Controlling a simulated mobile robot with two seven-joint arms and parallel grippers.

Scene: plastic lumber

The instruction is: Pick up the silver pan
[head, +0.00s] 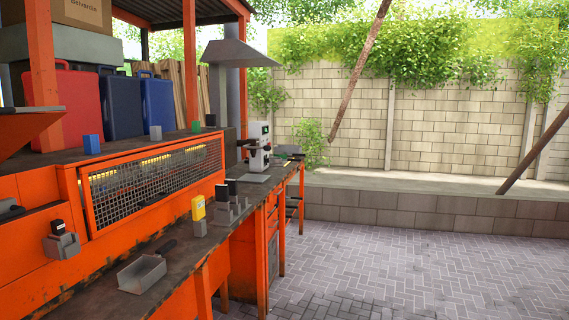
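The silver pan (142,274) is a small, shallow grey metal pan, like a dustpan, with a dark handle pointing to the back right. It lies on the dark top of the orange workbench (195,262), near its front edge at the lower left of the head view. Nothing covers it. Neither of my grippers shows in this view.
A wire mesh panel (150,178) rises behind the bench top. A white machine (258,148) stands farther back. The paved floor (400,270) to the right is clear.

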